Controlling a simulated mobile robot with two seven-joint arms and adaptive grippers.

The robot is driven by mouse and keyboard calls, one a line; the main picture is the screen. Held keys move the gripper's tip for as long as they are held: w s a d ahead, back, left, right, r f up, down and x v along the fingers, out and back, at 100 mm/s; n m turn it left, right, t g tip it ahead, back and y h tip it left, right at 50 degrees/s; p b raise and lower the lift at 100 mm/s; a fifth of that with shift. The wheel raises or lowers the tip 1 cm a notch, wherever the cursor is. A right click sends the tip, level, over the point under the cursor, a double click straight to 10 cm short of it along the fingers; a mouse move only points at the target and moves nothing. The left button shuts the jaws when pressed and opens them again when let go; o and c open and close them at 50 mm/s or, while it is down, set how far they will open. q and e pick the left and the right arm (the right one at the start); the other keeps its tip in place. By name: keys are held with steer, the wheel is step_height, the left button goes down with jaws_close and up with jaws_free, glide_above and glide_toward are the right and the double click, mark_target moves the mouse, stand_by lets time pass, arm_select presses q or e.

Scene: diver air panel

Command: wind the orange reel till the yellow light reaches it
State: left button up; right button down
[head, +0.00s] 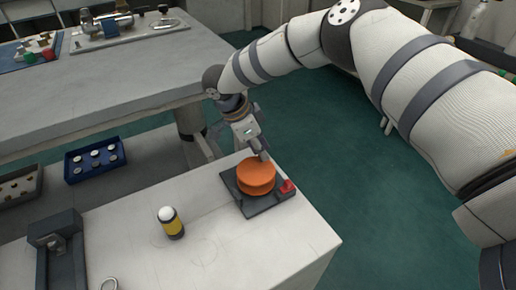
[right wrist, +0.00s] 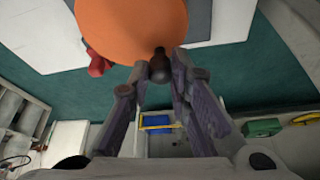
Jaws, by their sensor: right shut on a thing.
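The orange reel (head: 256,178) sits on a dark square base (head: 267,203) near the right corner of the white bench. The yellow light (head: 172,226), a small yellow and dark cylinder with a white top, stands upright on the bench left of the reel, apart from it. My right gripper (head: 262,156) reaches the reel's far side. In the right wrist view, its fingertips (right wrist: 160,76) are shut on a dark knob (right wrist: 160,62) at the edge of the orange reel (right wrist: 132,25). Any line between reel and light is too faint to tell. My left gripper is not in view.
A red part (head: 287,186) is on the base's right corner. A dark fixture (head: 56,228) and a metal ring (head: 108,284) are at the bench's left. A blue tray (head: 95,161) with white round pieces lies beyond. Bare bench top separates light and reel.

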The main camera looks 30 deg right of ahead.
mark_target(244, 165)
steer(key=shift+s, duration=0.1)
stand_by(0.3)
steer(key=c, duration=1.5)
jaws_free()
steer(key=v, duration=1.2)
steer(key=shift+d, duration=0.1)
